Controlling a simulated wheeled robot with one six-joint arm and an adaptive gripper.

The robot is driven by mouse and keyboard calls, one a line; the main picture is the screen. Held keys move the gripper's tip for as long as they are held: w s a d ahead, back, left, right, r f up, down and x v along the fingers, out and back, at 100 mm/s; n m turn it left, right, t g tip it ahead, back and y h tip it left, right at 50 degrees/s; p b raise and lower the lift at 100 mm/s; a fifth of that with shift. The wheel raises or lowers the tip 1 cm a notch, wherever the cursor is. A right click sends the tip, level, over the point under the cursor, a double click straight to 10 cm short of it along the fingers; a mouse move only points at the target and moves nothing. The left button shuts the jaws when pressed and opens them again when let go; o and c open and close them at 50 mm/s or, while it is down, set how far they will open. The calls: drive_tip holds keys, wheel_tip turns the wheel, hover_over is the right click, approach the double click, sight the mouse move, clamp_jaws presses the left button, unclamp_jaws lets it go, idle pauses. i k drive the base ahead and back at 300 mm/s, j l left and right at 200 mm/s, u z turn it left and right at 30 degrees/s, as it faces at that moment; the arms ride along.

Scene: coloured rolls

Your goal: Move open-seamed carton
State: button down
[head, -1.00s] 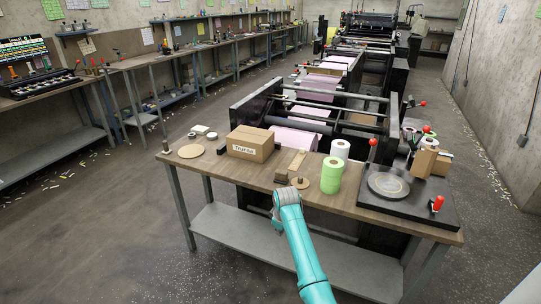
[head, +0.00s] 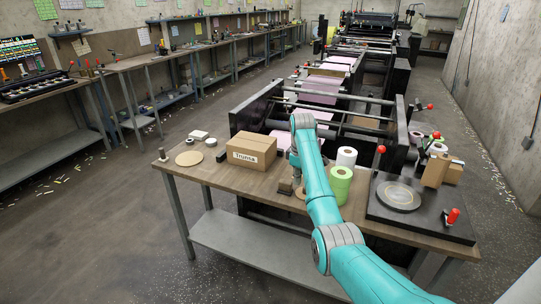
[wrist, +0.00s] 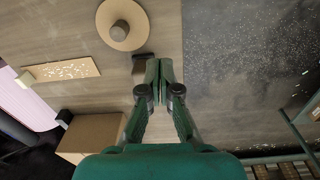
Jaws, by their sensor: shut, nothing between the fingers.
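A closed-looking brown carton (head: 252,155) with a white label stands on the wooden table, left of my arm. Its seam cannot be made out. A brown carton (wrist: 90,135) also shows at the lower left in the wrist view, beside my gripper. Two smaller brown boxes (head: 437,170) stand at the table's right end, one of them tilted. My gripper (wrist: 160,72) is shut and empty above the table's front part, to the side of the carton and not touching it. In the head view my arm largely hides it.
A green roll (head: 340,185) and a white roll (head: 347,156) stand just right of my arm. A round disc with a core (wrist: 121,27) and a small dark block (wrist: 141,66) lie near my gripper. A black plate (head: 425,215) fills the right end.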

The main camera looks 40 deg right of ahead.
sight(252, 151)
drive_tip(key=i+l, duration=0.5)
drive_tip(key=i, duration=0.2)
drive_tip(key=i+j, duration=0.2)
drive_tip(key=i, duration=0.15)
